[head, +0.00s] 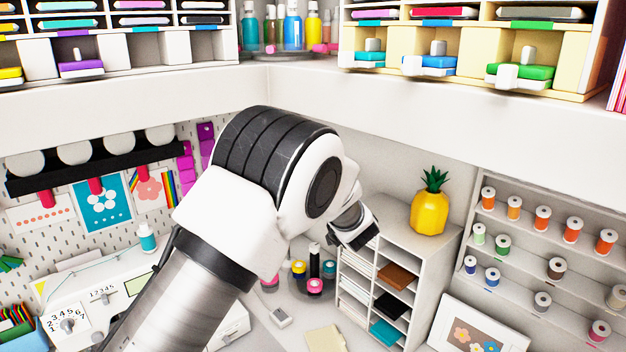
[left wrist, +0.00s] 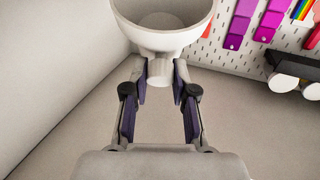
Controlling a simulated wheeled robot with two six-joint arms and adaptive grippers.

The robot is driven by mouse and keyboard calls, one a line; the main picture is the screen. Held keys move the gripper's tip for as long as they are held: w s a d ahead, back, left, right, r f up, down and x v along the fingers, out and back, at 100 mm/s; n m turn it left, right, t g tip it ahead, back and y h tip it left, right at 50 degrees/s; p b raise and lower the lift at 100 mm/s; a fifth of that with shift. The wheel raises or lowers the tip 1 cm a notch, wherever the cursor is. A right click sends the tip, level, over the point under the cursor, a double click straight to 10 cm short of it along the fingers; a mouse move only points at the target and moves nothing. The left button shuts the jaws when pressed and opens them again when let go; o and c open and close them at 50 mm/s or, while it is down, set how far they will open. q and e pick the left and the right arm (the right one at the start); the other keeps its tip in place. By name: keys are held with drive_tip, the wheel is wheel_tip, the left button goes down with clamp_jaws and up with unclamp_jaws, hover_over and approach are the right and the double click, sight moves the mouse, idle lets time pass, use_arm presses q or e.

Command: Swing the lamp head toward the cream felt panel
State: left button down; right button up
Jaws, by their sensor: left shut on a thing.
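In the left wrist view, the lamp head (left wrist: 165,38) is a pale, wide-mouthed shade at the top centre with a short narrow stub (left wrist: 160,72) below it. My left gripper (left wrist: 162,85) has its two dark-padded fingers on either side of this stub and is shut on it. In the head view my left arm crosses the middle, and I cannot make out the lamp head or the fingertips there. I cannot pick out the cream felt panel for certain in either view. My right gripper is not in view.
White shelves with drawers (head: 525,75) run along the top. A pegboard (head: 200,130) with purple pads is on the left wall. A yellow pineapple ornament (head: 429,212) stands on a white cubby unit (head: 385,215). A thread rack (head: 560,270) is at right.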

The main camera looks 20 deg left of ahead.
use_arm(q)
drive_tip(key=shift+a, duration=0.1)
drive_tip(key=c, duration=0.9)
unclamp_jaws()
drive_tip(key=shift+w+a+f, duration=0.25)
drive_tip(key=shift+w+a, duration=0.05)
drive_tip(key=shift+a, duration=0.05)
wheel_tip(320, 180, up, 10)
drive_tip(key=shift+r, duration=0.1)
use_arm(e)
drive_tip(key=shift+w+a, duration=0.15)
use_arm(q)
drive_tip(key=shift+f, duration=0.2)
